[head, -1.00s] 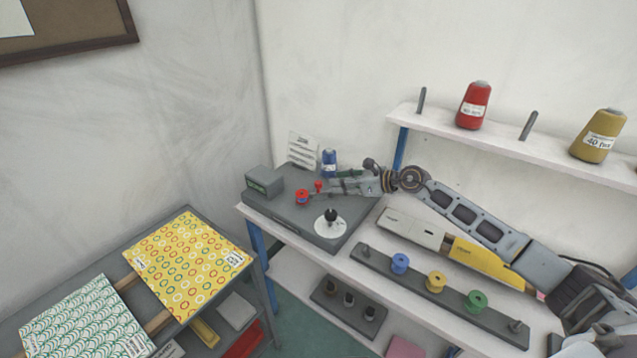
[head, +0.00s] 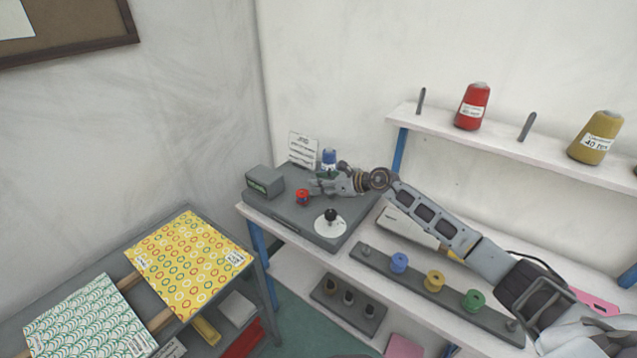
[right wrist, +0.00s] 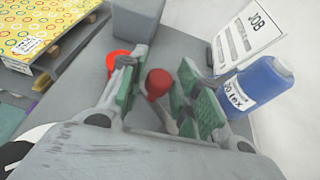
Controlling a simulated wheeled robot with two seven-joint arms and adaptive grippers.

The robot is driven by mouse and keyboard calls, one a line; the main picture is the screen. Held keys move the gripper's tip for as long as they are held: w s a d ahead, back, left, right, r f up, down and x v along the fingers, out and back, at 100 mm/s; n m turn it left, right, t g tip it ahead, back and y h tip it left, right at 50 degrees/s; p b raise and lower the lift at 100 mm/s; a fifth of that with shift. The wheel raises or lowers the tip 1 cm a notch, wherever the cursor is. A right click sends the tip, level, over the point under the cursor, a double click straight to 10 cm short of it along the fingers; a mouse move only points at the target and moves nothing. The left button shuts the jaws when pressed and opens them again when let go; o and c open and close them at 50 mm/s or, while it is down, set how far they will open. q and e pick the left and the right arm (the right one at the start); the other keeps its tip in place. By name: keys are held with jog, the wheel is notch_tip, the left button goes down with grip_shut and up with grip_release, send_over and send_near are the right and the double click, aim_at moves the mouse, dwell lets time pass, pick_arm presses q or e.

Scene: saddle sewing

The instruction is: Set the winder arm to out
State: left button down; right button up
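The grey winder unit (head: 285,218) stands on the left end of the white bench. A red round knob (right wrist: 158,83), apparently on the winder arm, sits between my right gripper's fingers in the right wrist view. My right gripper (head: 316,186) is low over the winder, with its green-padded fingers (right wrist: 158,88) apart on either side of the knob. I see gaps beside the knob, so it does not look clamped. In the head view the fingers hide the knob. A red bobbin (head: 302,197) is on the winder just left of the gripper. My left gripper is not in view.
A blue thread cone (head: 329,160) and a job card (head: 303,149) stand close behind the gripper. A grey box (head: 265,181) is at its left. A black ball knob on a white disc (head: 330,226) is in front. A bobbin rack (head: 408,277) lies to the right.

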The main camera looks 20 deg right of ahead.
jog(key=shift+w+a+f, duration=0.15)
jog(key=shift+w+a, duration=0.2)
jog(key=shift+w, duration=0.05)
jog(key=shift+c, duration=0.2)
grip_shut()
